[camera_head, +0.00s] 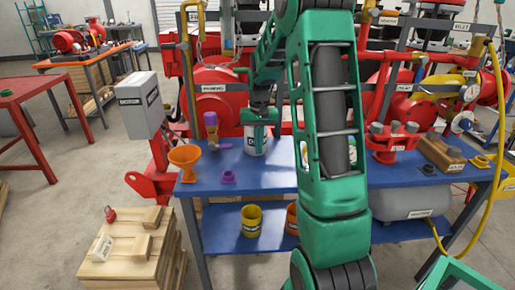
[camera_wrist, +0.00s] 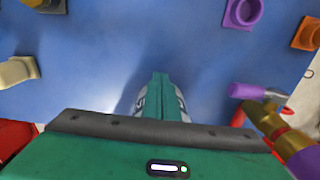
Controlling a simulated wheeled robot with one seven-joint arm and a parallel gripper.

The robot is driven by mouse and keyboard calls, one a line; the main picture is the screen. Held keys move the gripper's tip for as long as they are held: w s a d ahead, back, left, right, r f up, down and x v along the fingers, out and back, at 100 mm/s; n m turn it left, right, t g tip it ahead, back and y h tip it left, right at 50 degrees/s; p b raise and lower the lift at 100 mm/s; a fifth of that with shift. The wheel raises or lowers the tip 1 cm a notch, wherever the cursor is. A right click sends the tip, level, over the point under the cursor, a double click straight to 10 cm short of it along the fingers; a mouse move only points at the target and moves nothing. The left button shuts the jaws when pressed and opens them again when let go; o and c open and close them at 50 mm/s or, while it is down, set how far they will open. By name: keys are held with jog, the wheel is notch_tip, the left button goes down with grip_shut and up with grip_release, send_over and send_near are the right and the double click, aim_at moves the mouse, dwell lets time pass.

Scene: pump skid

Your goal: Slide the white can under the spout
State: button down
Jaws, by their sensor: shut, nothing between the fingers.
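The white can (camera_head: 255,144) stands on the blue bench top (camera_head: 265,180) near its back edge, with a dark label on its side. In the wrist view its sides (camera_wrist: 178,102) show on both sides of my fingers, which hide its middle. My gripper (camera_head: 260,119) is shut and empty, pointing down at the can's top; contact cannot be told. The shut fingers also show in the wrist view (camera_wrist: 160,80). A brass tap with a purple part (camera_head: 211,125) is to the left of the can; it also shows in the wrist view (camera_wrist: 270,110). Its outlet is not clear.
An orange funnel (camera_head: 184,160) and a purple ring (camera_head: 228,177) are on the bench's left end. Red pump housings (camera_head: 215,95) stand close behind. My arm hides the bench's middle. A red fitting (camera_head: 392,140) and wooden block (camera_head: 440,152) are at right. A yellow cup (camera_head: 251,220) is on the lower shelf.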

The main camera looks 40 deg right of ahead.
jog(key=s+a, duration=0.2)
jog(key=s, duration=0.1)
jog(key=shift+s+a, duration=0.2)
jog(key=shift+a, duration=0.1)
notch_tip(320, 180, up, 10)
jog(key=s+a, duration=0.3)
jog(key=s, duration=0.7)
jog(key=s+a+f, duration=0.1)
jog(key=s+a, duration=0.2)
jog(key=s, duration=0.7)
jog(key=s+a+f+n, duration=0.1)
jog(key=s+a, duration=0.3)
jog(key=s, duration=0.6)
jog(key=shift+a+f, duration=0.1)
jog(key=shift+w+f, duration=0.25)
jog(key=shift+w, duration=0.4)
